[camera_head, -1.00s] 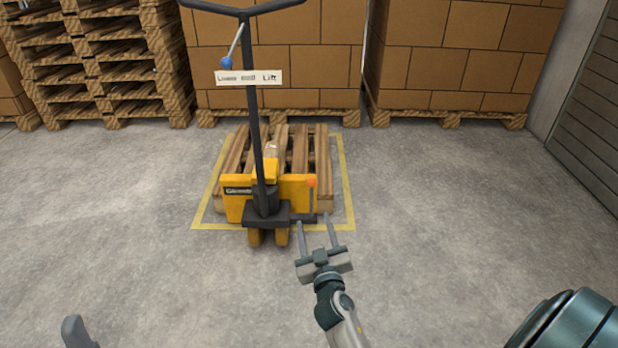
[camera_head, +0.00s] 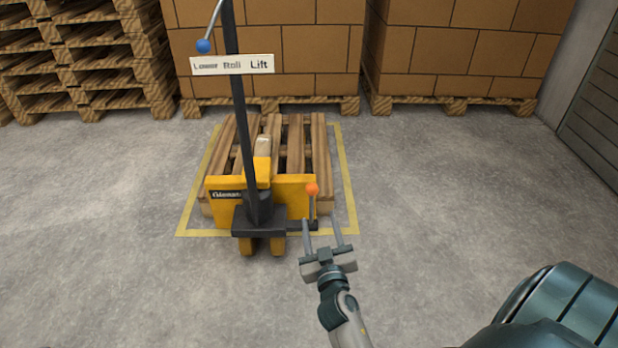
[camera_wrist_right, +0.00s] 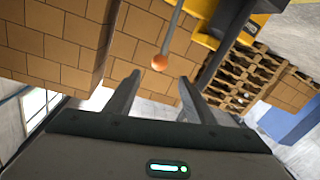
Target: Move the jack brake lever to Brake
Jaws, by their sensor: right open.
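The yellow pallet jack (camera_head: 290,190) stands in front of a wooden pallet, its dark handle rising toward the top of the head view. The brake lever, a thin grey rod with an orange knob (camera_head: 312,188), stands upright at the jack's right side. In the right wrist view the orange knob (camera_wrist_right: 160,63) is ahead of the fingers, near the middle. My right gripper (camera_head: 323,233) is open and empty, its fingers pointing toward the lever from just below the knob. It also shows in the right wrist view (camera_wrist_right: 160,92). My left gripper is not in view.
A sign (camera_head: 232,64) reading Lower, Roll, Lift and a blue-knobbed lever (camera_head: 204,46) are on the handle. Yellow floor tape (camera_head: 350,200) frames the pallet (camera_head: 322,160). Stacked boxes (camera_head: 270,40) and pallets (camera_head: 80,60) line the back. The floor at right is clear.

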